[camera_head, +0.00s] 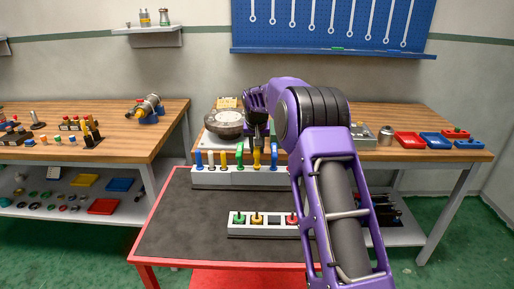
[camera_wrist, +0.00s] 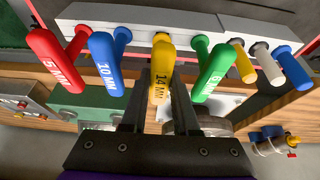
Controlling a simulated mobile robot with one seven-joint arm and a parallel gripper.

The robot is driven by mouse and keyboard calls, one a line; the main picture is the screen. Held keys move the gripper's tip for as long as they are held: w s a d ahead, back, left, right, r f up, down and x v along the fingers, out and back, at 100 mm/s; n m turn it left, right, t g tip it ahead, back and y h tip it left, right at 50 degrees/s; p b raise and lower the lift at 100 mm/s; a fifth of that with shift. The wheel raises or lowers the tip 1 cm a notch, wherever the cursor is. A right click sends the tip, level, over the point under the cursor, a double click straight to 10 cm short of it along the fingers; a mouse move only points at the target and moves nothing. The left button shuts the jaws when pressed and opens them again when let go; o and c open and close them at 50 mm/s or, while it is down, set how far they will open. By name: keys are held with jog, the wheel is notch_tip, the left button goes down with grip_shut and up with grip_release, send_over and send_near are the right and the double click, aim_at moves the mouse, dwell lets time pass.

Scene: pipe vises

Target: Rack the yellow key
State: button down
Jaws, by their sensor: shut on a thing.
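The yellow key (camera_wrist: 161,72), marked 14 MM, is a T-handled hex key. In the wrist view my gripper (camera_wrist: 160,98) has one finger on each side of its handle and is shut on it. In the head view the yellow key (camera_head: 257,159) hangs under my gripper (camera_head: 257,143), upright over the white rack (camera_head: 225,178). It stands in line between a green key (camera_head: 239,154) and a blue key (camera_head: 273,155). The key's lower end meets the rack, but I cannot tell how deep it sits.
A red key (camera_wrist: 57,62) stands beyond the blue one. Smaller yellow, white and blue keys (camera_head: 199,158) fill the rack's other end. A white block (camera_head: 264,233) with green, yellow and red knobs lies nearer on the dark mat. My arm hides the mat's right side.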

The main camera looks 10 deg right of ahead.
jog(key=shift+f, duration=0.65)
dwell(0.7)
jog(key=c, duration=0.6)
grip_release()
jog(key=shift+r, duration=0.1)
jog(key=v, duration=1.7)
jog(key=shift+p, duration=0.35)
jog(key=shift+a+r, duration=0.1)
jog(key=shift+r, duration=0.05)
